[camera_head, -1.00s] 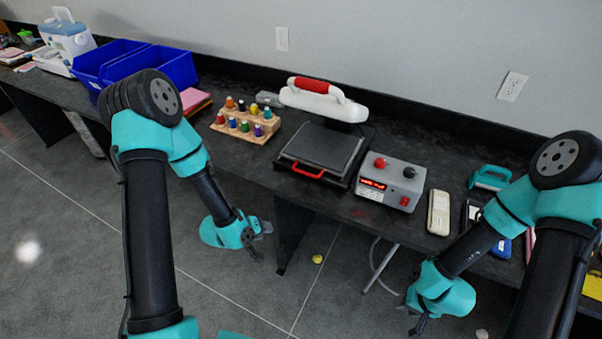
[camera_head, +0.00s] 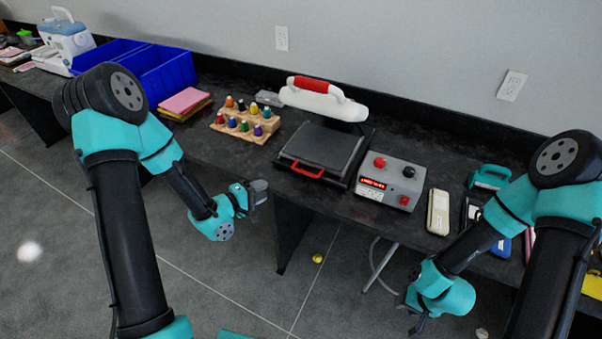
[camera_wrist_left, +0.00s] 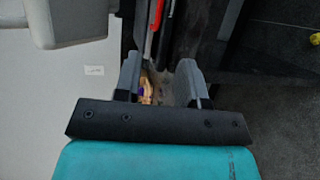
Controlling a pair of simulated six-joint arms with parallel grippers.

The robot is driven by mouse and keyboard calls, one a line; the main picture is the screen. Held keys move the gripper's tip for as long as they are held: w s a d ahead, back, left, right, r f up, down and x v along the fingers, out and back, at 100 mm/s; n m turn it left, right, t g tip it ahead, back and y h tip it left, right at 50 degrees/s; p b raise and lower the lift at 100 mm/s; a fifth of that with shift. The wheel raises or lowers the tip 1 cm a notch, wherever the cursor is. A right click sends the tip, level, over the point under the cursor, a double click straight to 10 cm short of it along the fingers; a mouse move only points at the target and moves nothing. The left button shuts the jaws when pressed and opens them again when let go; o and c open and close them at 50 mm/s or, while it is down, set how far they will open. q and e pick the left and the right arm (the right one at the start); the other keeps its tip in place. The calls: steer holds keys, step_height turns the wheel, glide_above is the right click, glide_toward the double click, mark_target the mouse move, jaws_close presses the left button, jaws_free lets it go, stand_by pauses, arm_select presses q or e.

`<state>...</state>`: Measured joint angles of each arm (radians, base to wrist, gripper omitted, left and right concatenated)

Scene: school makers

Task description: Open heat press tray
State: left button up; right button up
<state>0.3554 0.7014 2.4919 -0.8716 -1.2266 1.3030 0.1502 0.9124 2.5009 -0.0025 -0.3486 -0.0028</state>
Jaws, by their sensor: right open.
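The heat press (camera_head: 322,100) stands on the dark bench with its white upper arm and red grip raised at the back. Its dark tray (camera_head: 318,146) has a red handle (camera_head: 303,171) at the front edge. My left gripper (camera_head: 262,192) is in front of the bench, left of and a little below the handle, apart from it. In the left wrist view its two fingers (camera_wrist_left: 160,72) are spread with nothing gripped, and a red bar, likely the handle (camera_wrist_left: 152,28), shows beyond them. My right gripper (camera_head: 410,320) hangs low in front of the bench at right, open and empty.
A control box (camera_head: 390,182) with red and black knobs stands right of the press. A wooden rack (camera_head: 240,132) of coloured bottles stands left of it. Blue bins (camera_head: 165,75) are further left.

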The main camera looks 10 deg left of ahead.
mark_target(302, 172)
arm_select(q)
steer(key=x, duration=1.7)
steer(key=shift+d, duration=0.15)
steer(key=shift+c, duration=0.2)
jaws_close()
